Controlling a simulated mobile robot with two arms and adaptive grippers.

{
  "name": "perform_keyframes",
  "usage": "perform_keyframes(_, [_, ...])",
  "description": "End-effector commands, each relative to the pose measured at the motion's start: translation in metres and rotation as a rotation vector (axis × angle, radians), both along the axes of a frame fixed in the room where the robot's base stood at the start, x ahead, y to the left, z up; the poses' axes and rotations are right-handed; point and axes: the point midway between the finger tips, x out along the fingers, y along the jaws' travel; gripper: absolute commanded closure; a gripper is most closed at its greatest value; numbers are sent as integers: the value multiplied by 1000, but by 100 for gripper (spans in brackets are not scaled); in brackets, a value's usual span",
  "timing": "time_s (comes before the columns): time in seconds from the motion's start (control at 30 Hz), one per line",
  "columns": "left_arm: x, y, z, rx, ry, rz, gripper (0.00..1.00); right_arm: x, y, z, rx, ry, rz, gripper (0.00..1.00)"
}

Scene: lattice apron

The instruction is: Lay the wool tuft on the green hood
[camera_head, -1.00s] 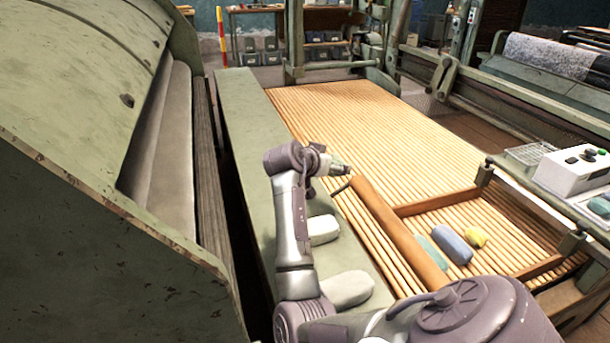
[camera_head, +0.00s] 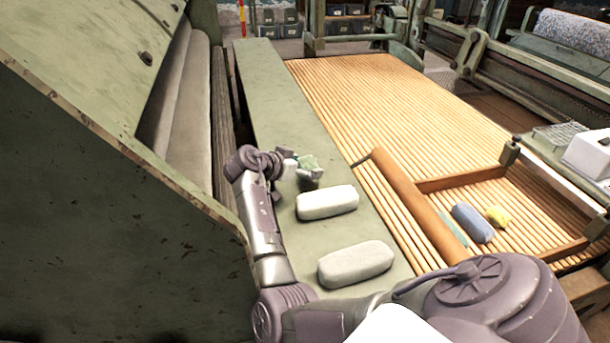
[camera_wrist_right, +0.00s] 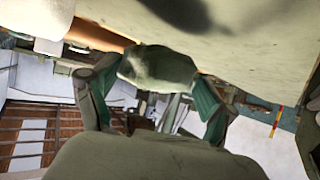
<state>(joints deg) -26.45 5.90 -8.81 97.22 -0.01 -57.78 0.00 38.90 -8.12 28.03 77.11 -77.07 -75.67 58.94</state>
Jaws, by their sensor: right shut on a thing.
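My right gripper (camera_head: 307,167), with green fingers, is over the green ledge beside the hood. In the right wrist view its fingers (camera_wrist_right: 155,95) are shut on a pale grey-white wool tuft (camera_wrist_right: 158,66), held just off a pale surface with a dark shadow on it. In the head view the held tuft is mostly hidden by the gripper. My left gripper is not in view.
Two pale oblong tufts (camera_head: 327,202) (camera_head: 356,263) lie on the green ledge (camera_head: 275,100) near the gripper. Grey rollers (camera_head: 185,110) border the hood.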

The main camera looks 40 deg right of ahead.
Motion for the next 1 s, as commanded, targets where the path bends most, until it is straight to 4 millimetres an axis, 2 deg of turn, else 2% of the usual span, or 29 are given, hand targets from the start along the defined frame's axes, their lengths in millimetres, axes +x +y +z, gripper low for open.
perform_keyframes(0.1, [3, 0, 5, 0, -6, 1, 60, -1, 0, -20, 1, 5, 2, 37])
perform_keyframes(0.2, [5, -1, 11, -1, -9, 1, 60, -1, 0, -32, 1, 3, 1, 37])
perform_keyframes(0.63, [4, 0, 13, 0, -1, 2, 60, -1, -1, -35, 1, 1, 0, 37])
perform_keyframes(0.67, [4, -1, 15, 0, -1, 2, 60, -1, -1, -35, 1, 1, 0, 12])
perform_keyframes(0.73, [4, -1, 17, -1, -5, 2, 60, -1, -1, -35, 1, 1, 0, 0])
perform_keyframes(1.0, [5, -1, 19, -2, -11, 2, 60, -1, -1, -35, 1, 1, 0, 0])
